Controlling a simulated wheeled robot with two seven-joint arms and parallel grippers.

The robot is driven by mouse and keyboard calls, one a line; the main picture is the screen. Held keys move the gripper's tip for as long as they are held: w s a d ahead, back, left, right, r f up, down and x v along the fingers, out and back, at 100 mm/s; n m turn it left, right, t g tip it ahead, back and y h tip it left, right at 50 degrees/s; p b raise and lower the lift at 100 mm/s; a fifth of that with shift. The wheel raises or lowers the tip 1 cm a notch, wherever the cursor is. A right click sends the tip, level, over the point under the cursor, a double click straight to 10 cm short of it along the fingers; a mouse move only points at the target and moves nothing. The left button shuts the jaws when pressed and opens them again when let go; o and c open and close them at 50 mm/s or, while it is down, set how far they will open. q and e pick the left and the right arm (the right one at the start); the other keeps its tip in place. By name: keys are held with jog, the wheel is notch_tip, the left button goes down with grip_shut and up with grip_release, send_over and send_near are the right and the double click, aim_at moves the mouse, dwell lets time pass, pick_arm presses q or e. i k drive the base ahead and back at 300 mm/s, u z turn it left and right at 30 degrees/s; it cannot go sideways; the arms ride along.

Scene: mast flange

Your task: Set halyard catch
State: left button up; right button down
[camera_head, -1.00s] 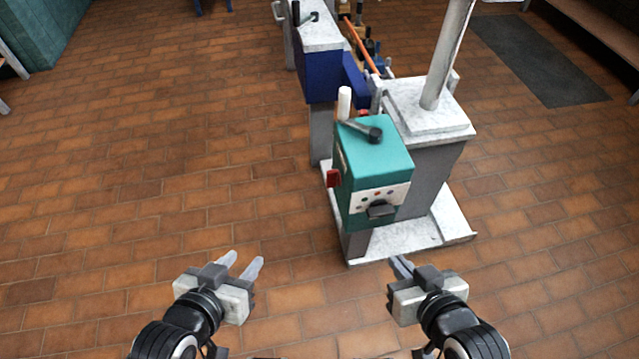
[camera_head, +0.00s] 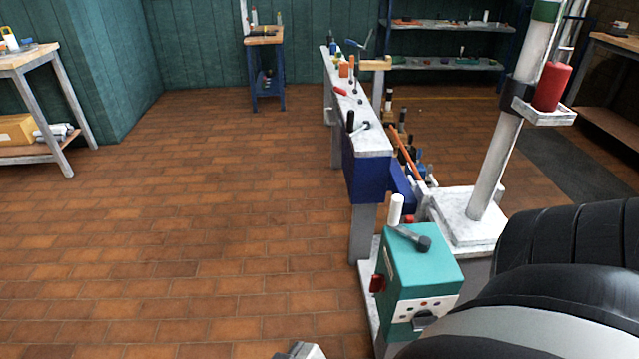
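No part is clearly recognisable as the halyard catch. The grey mast (camera_head: 497,165) rises from a white pedestal (camera_head: 455,225) at the right, with a black collar and a small bracket holding a red cylinder (camera_head: 552,86). In front stands a teal box (camera_head: 425,274) with a dark-knobbed lever (camera_head: 410,238) on top, a red part on its left side and a panel with small buttons. A pale piece at the bottom edge (camera_head: 302,350) looks like part of my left gripper; its fingers are not visible. My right arm fills the lower right; its gripper is not visible.
A long narrow bench (camera_head: 372,140) with a blue front and small tools runs away behind the teal box. A wooden-topped table (camera_head: 30,55) stands at the left, a small blue stand (camera_head: 265,42) and shelves (camera_head: 450,27) at the back. The brick floor at left is clear.

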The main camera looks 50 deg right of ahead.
aim_at(377, 282)
jog(key=u, duration=0.05)
jog(key=i, duration=1.9)
jog(key=z, duration=3.3)
